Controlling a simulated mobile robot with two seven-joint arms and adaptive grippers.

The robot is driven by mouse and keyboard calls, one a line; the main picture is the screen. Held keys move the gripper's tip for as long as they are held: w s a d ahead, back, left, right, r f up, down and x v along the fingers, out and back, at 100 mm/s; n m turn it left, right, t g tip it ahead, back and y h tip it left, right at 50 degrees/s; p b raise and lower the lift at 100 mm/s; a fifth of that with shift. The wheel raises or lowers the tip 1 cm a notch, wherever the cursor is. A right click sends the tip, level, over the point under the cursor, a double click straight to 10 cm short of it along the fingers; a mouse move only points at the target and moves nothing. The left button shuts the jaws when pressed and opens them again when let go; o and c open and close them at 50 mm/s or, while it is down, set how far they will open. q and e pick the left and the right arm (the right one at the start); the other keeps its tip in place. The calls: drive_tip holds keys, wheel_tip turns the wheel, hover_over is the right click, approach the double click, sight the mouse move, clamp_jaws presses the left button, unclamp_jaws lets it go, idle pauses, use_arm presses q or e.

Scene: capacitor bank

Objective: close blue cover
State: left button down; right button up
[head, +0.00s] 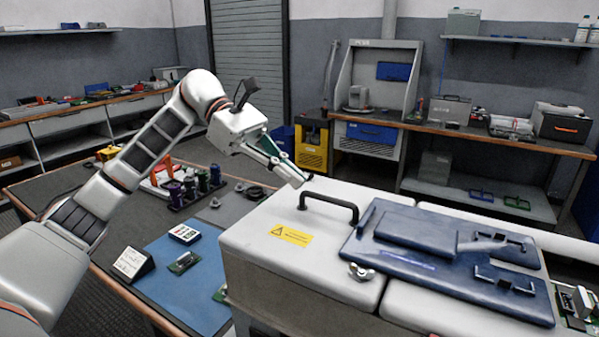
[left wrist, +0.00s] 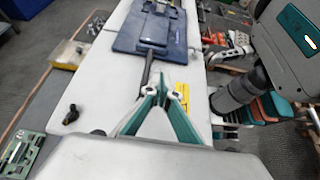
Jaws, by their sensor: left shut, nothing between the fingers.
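The blue cover (head: 445,258) lies flat on top of the white cabinet (head: 300,262), with dark fittings on its upper face. It also shows in the left wrist view (left wrist: 126,40). A black handle (head: 333,200) stands on the cabinet lid beside a yellow warning label (head: 291,235). My left gripper (head: 302,183) is shut and empty, just above the cabinet's far edge, near the handle and apart from the cover. In the left wrist view its fingertips (left wrist: 155,92) point toward the handle and the cover beyond it. Whether they touch the handle is unclear. My right gripper is not seen.
Left of the cabinet, a bench holds a blue mat (head: 185,282), a small sign (head: 130,262) and several capacitors (head: 192,187). Green boards (head: 578,303) lie at the right. Open space shows above the cabinet.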

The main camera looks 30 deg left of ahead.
use_arm(q)
approach(360, 221)
drive_tip(key=f, duration=0.1)
drive_tip(key=d+f, duration=0.1)
drive_tip(key=f, duration=0.1)
drive_tip(key=shift+w+d, duration=0.1)
drive_tip(key=shift+d, duration=0.05)
drive_tip(key=d, duration=0.3)
drive_tip(key=shift+d+p, duration=0.15)
drive_tip(key=shift+p, duration=0.2)
drive_tip(key=shift+d+f, duration=0.1)
drive_tip(key=shift+d, duration=0.25)
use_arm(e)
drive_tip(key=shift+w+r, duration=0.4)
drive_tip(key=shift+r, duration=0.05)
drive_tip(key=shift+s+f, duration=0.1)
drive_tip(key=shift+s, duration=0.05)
